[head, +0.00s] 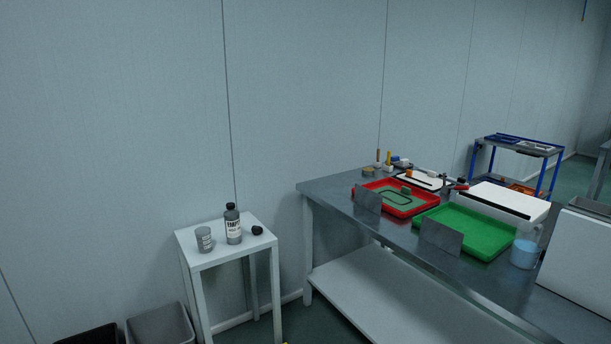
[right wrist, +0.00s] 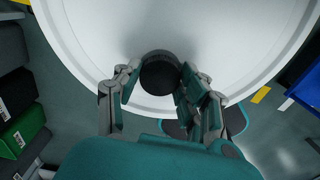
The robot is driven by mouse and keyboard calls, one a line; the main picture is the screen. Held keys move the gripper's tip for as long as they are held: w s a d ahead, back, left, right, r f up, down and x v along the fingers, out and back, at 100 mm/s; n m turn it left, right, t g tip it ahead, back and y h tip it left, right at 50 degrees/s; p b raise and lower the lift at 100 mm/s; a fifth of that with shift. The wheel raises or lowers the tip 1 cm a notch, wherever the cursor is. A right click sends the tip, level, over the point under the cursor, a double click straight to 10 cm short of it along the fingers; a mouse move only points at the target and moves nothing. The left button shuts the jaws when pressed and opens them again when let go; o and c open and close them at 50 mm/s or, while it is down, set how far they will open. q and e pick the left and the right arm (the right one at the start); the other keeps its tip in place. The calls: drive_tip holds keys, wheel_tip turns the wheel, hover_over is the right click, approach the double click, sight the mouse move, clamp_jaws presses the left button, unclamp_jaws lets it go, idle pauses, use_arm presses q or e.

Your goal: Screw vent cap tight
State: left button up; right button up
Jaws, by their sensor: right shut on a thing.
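In the right wrist view a dark round cap (right wrist: 159,73), which looks like the vent cap, stands near the front rim of a large white round surface (right wrist: 215,35). My right gripper (right wrist: 159,84) has one finger on each side of the cap and is shut on it. The cap's underside and any thread are hidden, so I cannot tell how it is seated. Neither gripper shows in the head view, and my left gripper is in no view.
The head view shows a small white table (head: 208,259) with a dark bottle (head: 233,224), a grey cup (head: 204,239) and a small black object (head: 257,230). A metal workbench (head: 330,187) carries a red tray (head: 427,212) and a green tray (head: 486,252). Bins (head: 160,326) stand below.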

drive_tip(key=shift+d, duration=0.3)
drive_tip(key=shift+r+m+p, duration=0.1)
drive_tip(key=shift+m+p, duration=0.55)
drive_tip(key=shift+m, duration=0.15)
drive_tip(key=shift+m+p, duration=0.35)
drive_tip(key=shift+m, duration=0.55)
drive_tip(key=shift+m+p, duration=0.8)
drive_tip(key=shift+m, duration=0.2)
drive_tip(key=shift+m+p, duration=0.3)
drive_tip(key=shift+m, duration=0.5)
